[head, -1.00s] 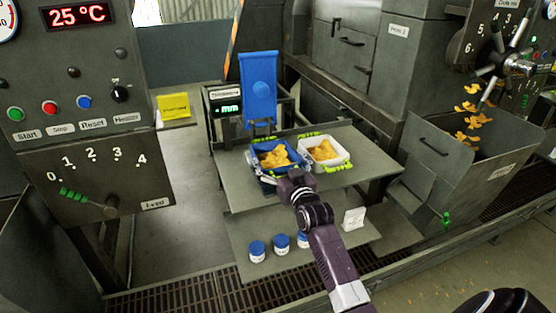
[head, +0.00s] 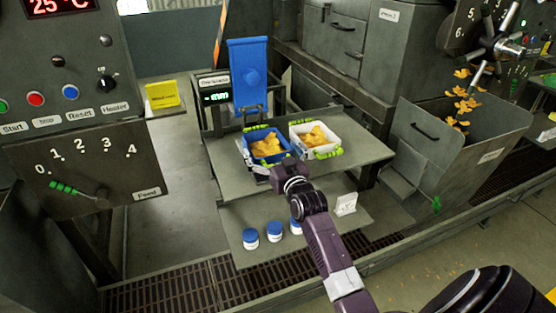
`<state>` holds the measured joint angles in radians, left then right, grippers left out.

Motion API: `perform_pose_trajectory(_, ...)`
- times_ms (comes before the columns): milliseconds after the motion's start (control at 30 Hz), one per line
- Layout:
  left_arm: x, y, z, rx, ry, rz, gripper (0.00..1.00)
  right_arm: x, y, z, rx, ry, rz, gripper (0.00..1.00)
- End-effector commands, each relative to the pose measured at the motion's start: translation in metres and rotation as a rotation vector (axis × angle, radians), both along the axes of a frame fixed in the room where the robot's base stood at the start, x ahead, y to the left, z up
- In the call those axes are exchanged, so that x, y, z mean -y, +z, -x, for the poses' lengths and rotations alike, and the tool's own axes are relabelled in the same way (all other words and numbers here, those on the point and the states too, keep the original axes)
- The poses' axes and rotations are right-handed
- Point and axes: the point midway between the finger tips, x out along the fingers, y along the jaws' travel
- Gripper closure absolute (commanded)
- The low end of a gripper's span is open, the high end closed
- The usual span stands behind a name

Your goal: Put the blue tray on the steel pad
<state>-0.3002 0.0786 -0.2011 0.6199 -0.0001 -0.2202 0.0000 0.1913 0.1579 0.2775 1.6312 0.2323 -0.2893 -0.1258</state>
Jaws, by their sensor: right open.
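The blue tray (head: 247,153) stands on the upper grey shelf, with yellow-orange flakes in it and green grips at its edge. It is just left of a white tray (head: 341,141) with similar flakes. My right gripper (head: 273,166) is open at the near side of the blue tray, its light-coloured fingers close to the tray wall. I cannot tell whether they touch it, as the wrist hides part of the near edge. I cannot pick out the steel pad for certain. My left gripper is not in view.
A scale-like box with a green readout (head: 216,97) and an upright blue panel (head: 250,75) stand behind the trays. Several blue-lidded jars (head: 250,238) and a white card (head: 346,204) are on the lower shelf. The upper shelf's right side (head: 362,155) is clear.

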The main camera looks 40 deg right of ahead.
Motion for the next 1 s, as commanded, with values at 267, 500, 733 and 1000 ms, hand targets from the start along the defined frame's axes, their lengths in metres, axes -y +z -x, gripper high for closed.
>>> perform_pose_trajectory(267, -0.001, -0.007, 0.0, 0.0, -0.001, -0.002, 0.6, -0.011, -0.003, 0.045, -0.001, 0.0, 0.002, 0.0)
perform_pose_trajectory(500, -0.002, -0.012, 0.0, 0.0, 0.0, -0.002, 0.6, -0.021, -0.002, 0.085, -0.001, 0.0, 0.0, 0.0)
perform_pose_trajectory(733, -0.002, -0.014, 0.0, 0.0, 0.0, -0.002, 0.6, -0.026, -0.001, 0.106, -0.001, 0.001, 0.001, 0.0)
perform_pose_trajectory(1000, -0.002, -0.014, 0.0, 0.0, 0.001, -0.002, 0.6, -0.027, 0.0, 0.109, -0.001, 0.001, 0.0, 0.0)
